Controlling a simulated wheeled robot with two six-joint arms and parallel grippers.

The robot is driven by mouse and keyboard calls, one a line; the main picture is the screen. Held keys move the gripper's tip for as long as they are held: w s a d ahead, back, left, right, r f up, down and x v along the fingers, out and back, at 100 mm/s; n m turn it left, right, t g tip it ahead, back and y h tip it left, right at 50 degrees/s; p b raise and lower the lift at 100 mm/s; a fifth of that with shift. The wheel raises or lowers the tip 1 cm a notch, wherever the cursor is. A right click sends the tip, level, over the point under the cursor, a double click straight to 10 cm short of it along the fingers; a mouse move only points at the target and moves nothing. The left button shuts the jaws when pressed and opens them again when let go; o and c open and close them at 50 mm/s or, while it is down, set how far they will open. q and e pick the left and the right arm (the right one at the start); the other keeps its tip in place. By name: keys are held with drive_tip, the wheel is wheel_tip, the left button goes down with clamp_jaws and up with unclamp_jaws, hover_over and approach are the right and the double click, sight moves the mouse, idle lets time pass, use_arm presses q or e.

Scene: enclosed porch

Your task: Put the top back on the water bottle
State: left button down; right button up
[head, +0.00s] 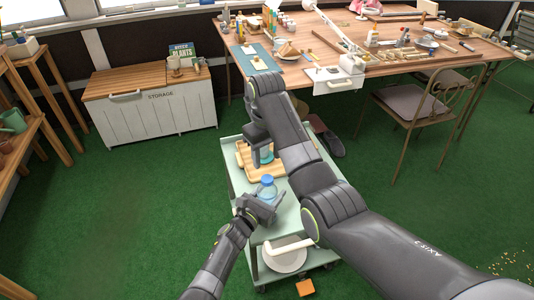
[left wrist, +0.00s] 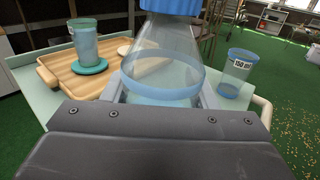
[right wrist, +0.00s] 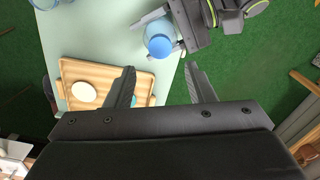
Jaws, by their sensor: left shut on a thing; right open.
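The water bottle (head: 268,184) is clear with a blue band and stands upright in my left gripper (head: 263,202), which is shut on its body over the pale green cart. In the left wrist view the bottle (left wrist: 160,62) shows a blue piece (left wrist: 172,5) at its upper end, cut by the picture edge. In the right wrist view a round blue top (right wrist: 158,42) covers the bottle's mouth area; I cannot tell how firmly it sits. My right gripper (right wrist: 160,78) is open and empty, above the cart beside the bottle, apart from it.
A wooden tray (left wrist: 62,79) on the cart (right wrist: 85,38) holds a clear blue tumbler (left wrist: 86,42) on a teal coaster (left wrist: 89,67) and a cream disc (right wrist: 82,92). A measuring cup (left wrist: 237,75) stands near the cart's edge. A workbench (head: 400,50) and chair (head: 420,105) stand behind.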

sight(267, 179)
drive_tip(key=shift+n, duration=0.5)
drive_tip(key=shift+f, duration=3.95)
